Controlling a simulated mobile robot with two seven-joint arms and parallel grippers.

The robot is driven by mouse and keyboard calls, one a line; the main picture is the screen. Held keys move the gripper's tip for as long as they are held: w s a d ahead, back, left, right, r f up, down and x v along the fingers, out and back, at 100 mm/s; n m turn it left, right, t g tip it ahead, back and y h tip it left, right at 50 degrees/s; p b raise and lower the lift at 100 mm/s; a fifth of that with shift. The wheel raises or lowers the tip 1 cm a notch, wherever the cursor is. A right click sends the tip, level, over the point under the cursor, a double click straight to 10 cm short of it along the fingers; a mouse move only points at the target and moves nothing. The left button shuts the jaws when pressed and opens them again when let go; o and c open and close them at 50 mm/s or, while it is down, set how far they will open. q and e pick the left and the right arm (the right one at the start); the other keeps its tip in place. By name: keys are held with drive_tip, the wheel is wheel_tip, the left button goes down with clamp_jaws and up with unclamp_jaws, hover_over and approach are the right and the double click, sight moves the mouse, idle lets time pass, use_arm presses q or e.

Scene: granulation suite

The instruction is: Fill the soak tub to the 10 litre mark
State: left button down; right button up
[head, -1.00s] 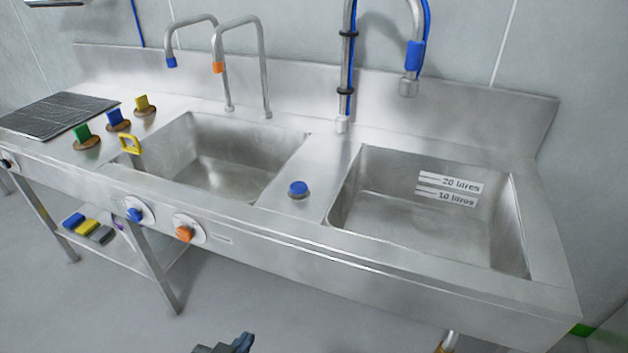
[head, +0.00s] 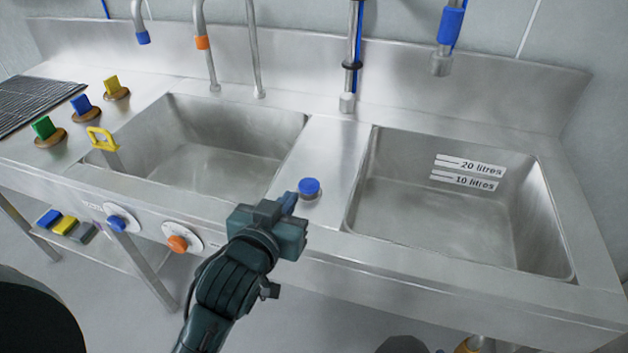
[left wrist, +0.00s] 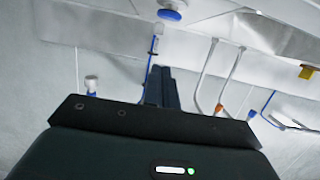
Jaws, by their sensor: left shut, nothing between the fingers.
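The soak tub is the right-hand basin (head: 450,225) in the head view, marked 20 litres (head: 470,166) and 10 litres (head: 464,181) on its back wall. I see no water in it. A spout with a blue sleeve (head: 450,25) hangs above its back edge, with no stream showing. A blue push button (head: 309,187) stands on the deck between the basins; it also shows at the top of the left wrist view (left wrist: 170,13). My left gripper (head: 289,203) is shut and empty, just front-left of the button and apart from it. My right gripper is out of view.
A left basin (head: 205,165) has a yellow handle (head: 101,139) at its left edge. Blue (head: 117,224) and orange (head: 178,243) knobs are on the front panel. Green (head: 44,128), blue (head: 80,105) and yellow (head: 112,86) handled items stand on the left deck.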

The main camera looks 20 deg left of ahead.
use_arm(q)
drive_tip(key=shift+w+r, duration=0.1)
drive_tip(key=shift+r, duration=0.1)
hover_over(309, 186)
drive_tip(key=s, duration=0.3)
wheel_tip(309, 186, down, 2)
drive_tip(key=shift+s+d+f+p, duration=0.1)
drive_tip(key=shift+d+f+p, duration=0.05)
drive_tip(key=shift+p, duration=0.25)
wheel_tip(309, 186, down, 3)
drive_tip(key=shift+r, duration=0.1)
drive_tip(key=shift+f, duration=0.75)
